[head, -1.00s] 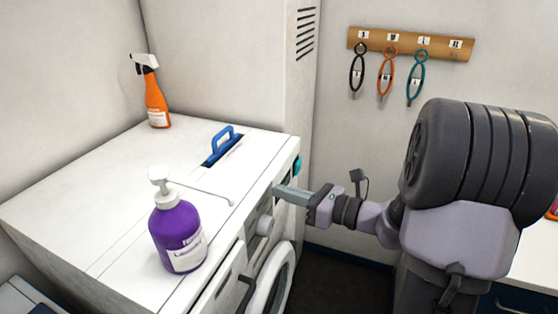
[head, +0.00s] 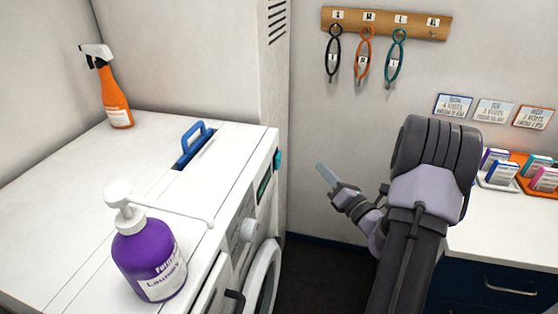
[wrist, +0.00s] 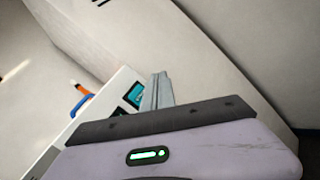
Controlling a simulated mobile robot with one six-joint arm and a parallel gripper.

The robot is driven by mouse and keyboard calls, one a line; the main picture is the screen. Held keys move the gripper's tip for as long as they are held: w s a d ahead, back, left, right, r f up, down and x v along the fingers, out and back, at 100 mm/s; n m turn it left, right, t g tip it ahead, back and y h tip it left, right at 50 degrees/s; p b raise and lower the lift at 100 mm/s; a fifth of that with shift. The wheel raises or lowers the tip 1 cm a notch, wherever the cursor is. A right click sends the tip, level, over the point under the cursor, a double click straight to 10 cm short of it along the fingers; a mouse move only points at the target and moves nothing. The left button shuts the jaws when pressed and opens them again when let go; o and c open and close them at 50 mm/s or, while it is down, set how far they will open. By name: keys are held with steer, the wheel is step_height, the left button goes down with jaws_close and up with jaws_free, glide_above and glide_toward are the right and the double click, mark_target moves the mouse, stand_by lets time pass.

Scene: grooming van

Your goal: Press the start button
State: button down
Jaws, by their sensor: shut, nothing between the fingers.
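The white washing machine (head: 262,190) stands at left, its front panel seen at a steep angle. A teal button (head: 277,161) sits at the far top end of that panel, beside a small dark display (head: 264,188) and a round knob (head: 248,229). I cannot read a label on the button. My gripper (head: 322,172) is shut and empty, in the air to the right of the button and apart from it. In the wrist view the shut fingers (wrist: 158,90) show just right of the teal button (wrist: 134,94).
A purple laundry pump bottle (head: 148,257), an orange spray bottle (head: 115,98) and a blue handle (head: 195,144) are on the machine top. Coloured loops hang from a wooden rack (head: 385,22). A white counter (head: 490,232) with small boxes stands at right.

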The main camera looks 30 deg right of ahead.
steer(key=w+a+p, duration=0.1)
steer(key=w+a, duration=0.4)
steer(key=w, duration=0.1)
steer(key=shift+w+a, duration=0.4)
steer(key=shift+w+a, duration=0.1)
stand_by(1.8)
steer(key=shift+w+a, duration=0.15)
steer(key=shift+w, duration=0.05)
steer(key=shift+w+a+p, duration=0.35)
steer(key=shift+w, duration=0.05)
stand_by(0.8)
steer(key=shift+d, duration=0.1)
steer(key=shift+s+d, duration=0.5)
steer(key=shift+s, duration=0.2)
steer(key=shift+s+d+b, duration=0.4)
steer(key=shift+s+d, duration=1.25)
steer(key=shift+s, duration=0.25)
stand_by(0.3)
